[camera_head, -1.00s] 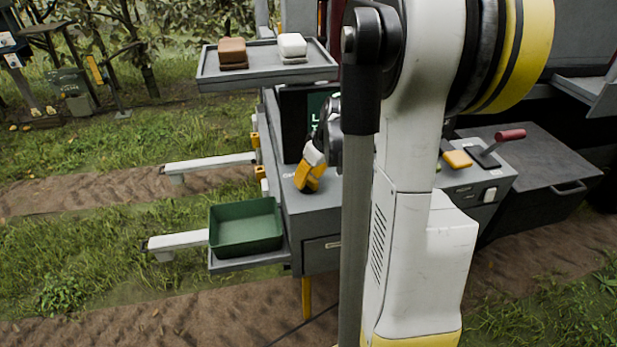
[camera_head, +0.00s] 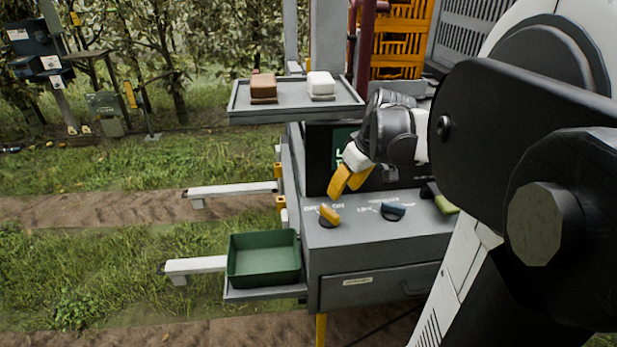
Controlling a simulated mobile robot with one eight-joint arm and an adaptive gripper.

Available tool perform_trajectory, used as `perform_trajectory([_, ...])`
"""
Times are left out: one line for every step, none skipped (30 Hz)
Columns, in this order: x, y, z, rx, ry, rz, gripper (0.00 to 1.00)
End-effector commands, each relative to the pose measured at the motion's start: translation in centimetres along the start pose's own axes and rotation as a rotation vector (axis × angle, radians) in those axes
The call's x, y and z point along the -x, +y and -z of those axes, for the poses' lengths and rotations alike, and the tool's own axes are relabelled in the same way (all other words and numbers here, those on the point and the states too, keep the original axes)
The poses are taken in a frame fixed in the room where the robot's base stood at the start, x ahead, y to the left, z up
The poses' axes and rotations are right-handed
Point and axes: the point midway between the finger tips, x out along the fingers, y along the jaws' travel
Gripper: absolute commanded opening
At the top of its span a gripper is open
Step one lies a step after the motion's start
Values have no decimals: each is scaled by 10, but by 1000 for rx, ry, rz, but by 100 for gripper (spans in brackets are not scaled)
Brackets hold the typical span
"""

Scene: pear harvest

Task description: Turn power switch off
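My gripper (camera_head: 345,188), with yellow fingertips, points down and left above the grey console (camera_head: 375,245). The fingers look close together, but I cannot tell whether they touch. Just below the fingertips is a yellow knob (camera_head: 329,214) on the console top. White lettering beside the knobs is too blurred to read, so I cannot tell which is the power switch. The gripper appears apart from the knobs.
A dark screen (camera_head: 320,160) stands behind the gripper. A tray (camera_head: 297,112) with brown and white blocks is above it. A green bin (camera_head: 264,262) sits at the console's left. Dark boxes (camera_head: 35,66) stand on a post at far left; an orange crate (camera_head: 398,40) is behind.

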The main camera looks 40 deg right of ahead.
Motion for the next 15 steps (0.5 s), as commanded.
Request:
perform_trajectory([0, 0, 0, 0, 0, 0, 40])
perform_trajectory([0, 0, 0, 0, 0, 0, 40])
perform_trajectory([0, 0, 0, 0, 0, 0, 40])
perform_trajectory([0, 0, 0, 0, 0, 0, 40])
perform_trajectory([0, 0, 0, 0, 0, 0, 40])
perform_trajectory([0, 0, 0, 0, 0, 0, 40])
perform_trajectory([0, 0, 0, 0, 0, 0, 40])
perform_trajectory([0, 0, 0, 0, 0, 0, 40])
perform_trajectory([0, -1, 0, 0, 0, 0, 40])
perform_trajectory([0, -3, 0, 1, 0, 0, 40])
perform_trajectory([-1, -6, 1, 1, 1, -1, 40])
perform_trajectory([-1, -15, 2, 4, 2, -2, 40])
perform_trajectory([-1, -24, 2, 5, 3, -4, 40])
perform_trajectory([-1, -35, 3, 8, 5, -7, 40])
perform_trajectory([-2, -54, 3, 11, 11, -13, 40])
